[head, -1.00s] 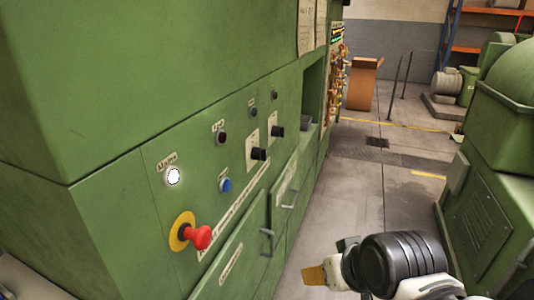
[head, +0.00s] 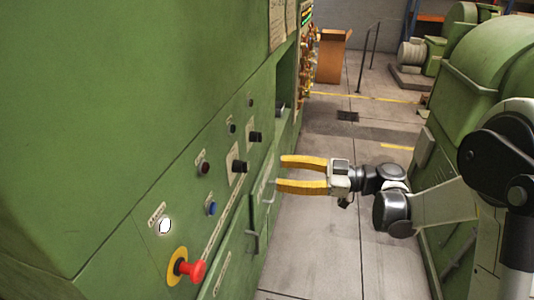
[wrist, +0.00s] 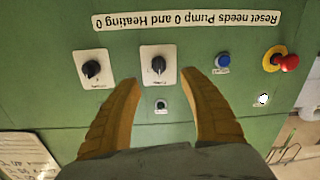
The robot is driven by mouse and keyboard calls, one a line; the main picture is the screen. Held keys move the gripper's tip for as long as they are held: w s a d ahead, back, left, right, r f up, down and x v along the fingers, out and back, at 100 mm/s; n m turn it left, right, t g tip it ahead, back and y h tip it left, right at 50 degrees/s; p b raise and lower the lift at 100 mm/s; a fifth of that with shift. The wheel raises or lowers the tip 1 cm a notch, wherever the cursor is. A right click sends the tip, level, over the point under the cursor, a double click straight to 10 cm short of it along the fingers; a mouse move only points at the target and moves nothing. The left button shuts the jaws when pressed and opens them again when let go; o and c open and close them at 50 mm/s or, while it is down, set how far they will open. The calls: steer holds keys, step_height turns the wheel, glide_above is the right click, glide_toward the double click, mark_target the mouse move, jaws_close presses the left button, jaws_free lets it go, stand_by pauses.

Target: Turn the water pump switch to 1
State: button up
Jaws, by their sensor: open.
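Two black rotary switches on white plates sit side by side on the green panel. The nearer one in the head view (head: 239,166) is the right one in the wrist view (wrist: 158,64). The farther one in the head view (head: 254,136) is the left one in the wrist view (wrist: 92,68). Their labels are too small to read, so I cannot tell which is the water pump switch. My gripper (head: 281,173) is open and empty, its yellow fingers pointing at the panel. In the wrist view, the right switch shows between and beyond the fingertips (wrist: 163,80), apart from them.
A red emergency stop (head: 193,271) on a yellow ring juts out at the near end. A blue button (head: 211,208), a lit white lamp (head: 165,226) and cabinet handles (head: 254,242) are close by. Another green machine (head: 490,90) stands right, across clear floor.

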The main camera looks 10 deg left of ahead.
mark_target(244, 172)
steer(key=shift+n, duration=0.3)
steer(key=a, duration=0.3)
steer(key=a+b, duration=0.1)
steer(key=a, duration=0.3)
steer(key=a+b, duration=0.1)
steer(key=a, duration=0.2)
steer(key=shift+w+a, duration=0.2)
steer(key=shift+w, duration=0.1)
steer(key=shift+r, duration=0.1)
jaws_close()
